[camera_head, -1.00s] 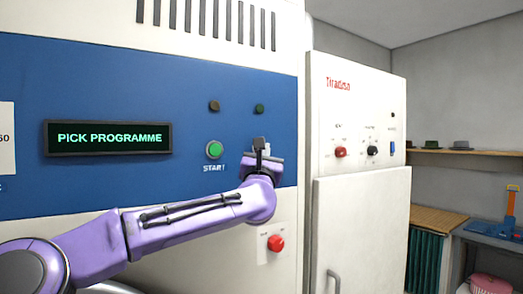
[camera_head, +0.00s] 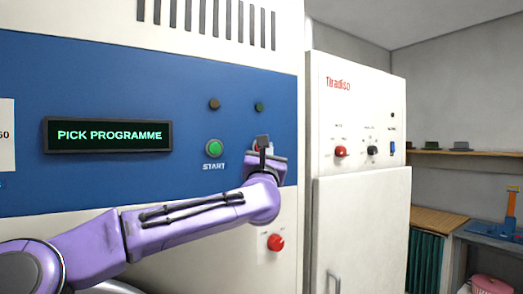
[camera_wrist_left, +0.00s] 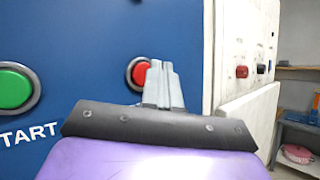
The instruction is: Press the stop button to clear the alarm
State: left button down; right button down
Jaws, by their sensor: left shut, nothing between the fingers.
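The red stop button (camera_wrist_left: 138,74) sits on the blue machine panel in the left wrist view, in a dark round ring. My left gripper (camera_wrist_left: 163,78) is shut and empty, and its fingers cover the button's right part in that view. In the head view my left gripper (camera_head: 263,142) is in front of the button and hides most of it. I cannot tell whether the fingertips touch it. The green start button (camera_head: 214,148) is to the left. The display (camera_head: 108,135) reads "PICK PROGRAMME". My right gripper is not in view.
Two dull indicator lamps, one brownish (camera_head: 214,104) and one green (camera_head: 259,107), sit above the buttons. A red knob (camera_head: 276,242) is on the white panel below my left arm. A white cabinet (camera_head: 358,120) with knobs stands to the right.

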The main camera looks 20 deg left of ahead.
pick_arm(q)
jog(key=s+d+b, duration=0.1)
jog(key=d, duration=0.1)
jog(key=s+d+b, duration=0.1)
jog(key=s+d, duration=0.1)
dwell(0.4)
jog(key=shift+a, duration=0.1)
dwell(0.5)
